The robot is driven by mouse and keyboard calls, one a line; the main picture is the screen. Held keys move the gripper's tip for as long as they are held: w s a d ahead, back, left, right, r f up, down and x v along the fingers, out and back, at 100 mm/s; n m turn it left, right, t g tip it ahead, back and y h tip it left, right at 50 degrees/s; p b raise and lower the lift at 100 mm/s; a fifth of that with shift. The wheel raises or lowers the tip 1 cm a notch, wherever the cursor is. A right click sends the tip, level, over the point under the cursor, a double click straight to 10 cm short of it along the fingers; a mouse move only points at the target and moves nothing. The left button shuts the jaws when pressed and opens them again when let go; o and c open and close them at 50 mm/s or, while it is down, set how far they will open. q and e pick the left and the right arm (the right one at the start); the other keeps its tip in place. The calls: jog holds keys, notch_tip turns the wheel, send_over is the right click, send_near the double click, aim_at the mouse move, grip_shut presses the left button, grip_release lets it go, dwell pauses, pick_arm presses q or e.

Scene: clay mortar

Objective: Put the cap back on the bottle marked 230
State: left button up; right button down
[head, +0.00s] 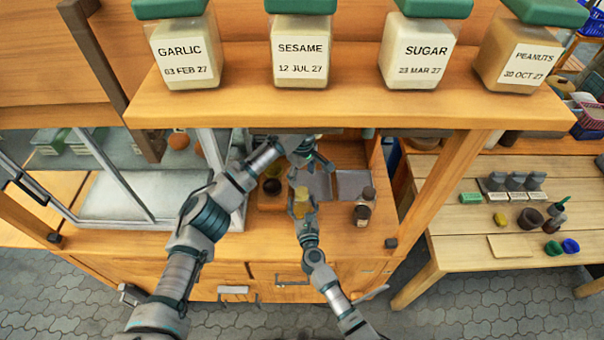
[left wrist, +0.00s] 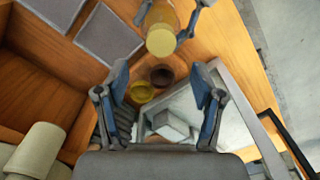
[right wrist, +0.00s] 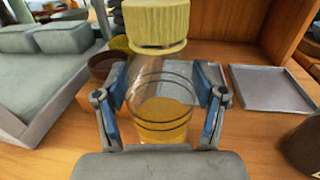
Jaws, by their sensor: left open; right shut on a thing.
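A clear bottle with amber liquid (right wrist: 165,112) stands upright in my right gripper (right wrist: 163,105), which is shut around its body. Dark rings circle the glass; no number is readable. A ribbed yellow cap (right wrist: 157,22) sits on the bottle's top, with a dark line under its rim; whether it is fully tight I cannot tell. The cap also shows from above in the left wrist view (left wrist: 161,41). In the head view the bottle (head: 301,194) is small. My left gripper (head: 308,162) is open and empty, above and behind the bottle; its fingers show in the left wrist view (left wrist: 160,95).
A brown bowl (left wrist: 161,74) and a yellow round piece (left wrist: 142,92) lie behind the bottle. A glass-sided case (head: 115,185) is on the left. A jar shelf (head: 350,107) overhangs the bench.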

aim_at(302, 190)
pick_arm(q)
jog(key=shift+f, duration=0.1)
jog(key=shift+f, duration=3.95)
jog(key=c, duration=1.2)
jog(key=m, duration=0.5)
jog(key=shift+m, duration=0.3)
pick_arm(e)
jog(key=shift+a, duration=0.1)
pick_arm(q)
jog(key=m, duration=0.7)
jog(key=shift+m, duration=0.4)
jog(key=m, duration=1.1)
jog(key=shift+w+a, duration=0.1)
jog(key=o, duration=1.3)
